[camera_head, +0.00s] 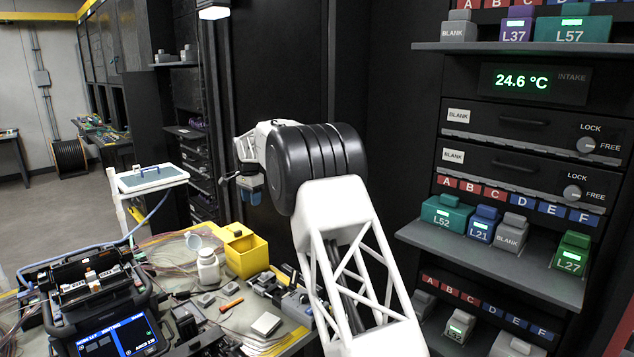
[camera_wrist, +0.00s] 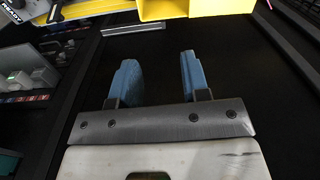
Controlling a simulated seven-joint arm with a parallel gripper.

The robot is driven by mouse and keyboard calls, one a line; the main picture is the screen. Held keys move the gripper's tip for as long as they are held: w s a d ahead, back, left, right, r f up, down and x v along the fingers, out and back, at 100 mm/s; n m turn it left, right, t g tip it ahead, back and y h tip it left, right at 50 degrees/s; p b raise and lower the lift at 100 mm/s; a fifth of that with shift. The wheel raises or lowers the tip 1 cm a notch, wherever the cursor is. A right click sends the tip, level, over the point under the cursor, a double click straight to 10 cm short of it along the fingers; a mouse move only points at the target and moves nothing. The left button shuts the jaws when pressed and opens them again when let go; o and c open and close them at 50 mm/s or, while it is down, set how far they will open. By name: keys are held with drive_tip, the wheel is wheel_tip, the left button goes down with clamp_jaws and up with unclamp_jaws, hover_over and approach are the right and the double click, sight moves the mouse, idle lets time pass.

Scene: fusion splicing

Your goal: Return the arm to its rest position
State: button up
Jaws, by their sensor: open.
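My gripper (camera_wrist: 158,80) shows in the wrist view with its two blue fingers apart and nothing between them. Dark floor or panel surface lies behind the fingers. In the head view my white and black arm reaches up in the middle, and the gripper (camera_head: 250,190) hangs at its far end, partly hidden by the arm's black joint. It is in the air, beyond and above the yellow bin (camera_head: 246,254) on the workbench, touching nothing that I can see.
The bench holds a fusion splicer (camera_head: 95,300) with a lit screen, a white bottle (camera_head: 208,268) and small tools. A rack shelf (camera_head: 500,250) with labelled modules stands close on the right. A small raised tray (camera_head: 150,178) stands left of the gripper.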

drive_tip(key=s+d+r+n, duration=0.2)
drive_tip(key=s+d+r, duration=1.15)
drive_tip(key=d, duration=0.25)
drive_tip(key=s+d+r+n+t, duration=0.1)
drive_tip(key=s+d+r, duration=0.1)
drive_tip(key=s+d, duration=0.55)
drive_tip(key=s+d+r+n, duration=0.15)
drive_tip(key=s+d, duration=0.35)
drive_tip(key=s, duration=0.6)
drive_tip(key=s+d+f+n, duration=0.1)
drive_tip(key=s+d, duration=0.4)
drive_tip(key=s, duration=0.6)
drive_tip(key=s+d+n, duration=0.1)
drive_tip(key=s+d, duration=0.3)
drive_tip(key=s, duration=0.6)
drive_tip(key=s+d+f, duration=0.1)
drive_tip(key=s+f, duration=0.2)
drive_tip(key=s, duration=0.4)
drive_tip(key=s+d+f+n+t, duration=0.1)
drive_tip(key=s+d+f, duration=0.1)
drive_tip(key=s, duration=0.5)
drive_tip(key=s+d+f, duration=0.2)
drive_tip(key=s+f, duration=0.3)
drive_tip(key=s, duration=0.2)
drive_tip(key=shift+s, duration=0.15)
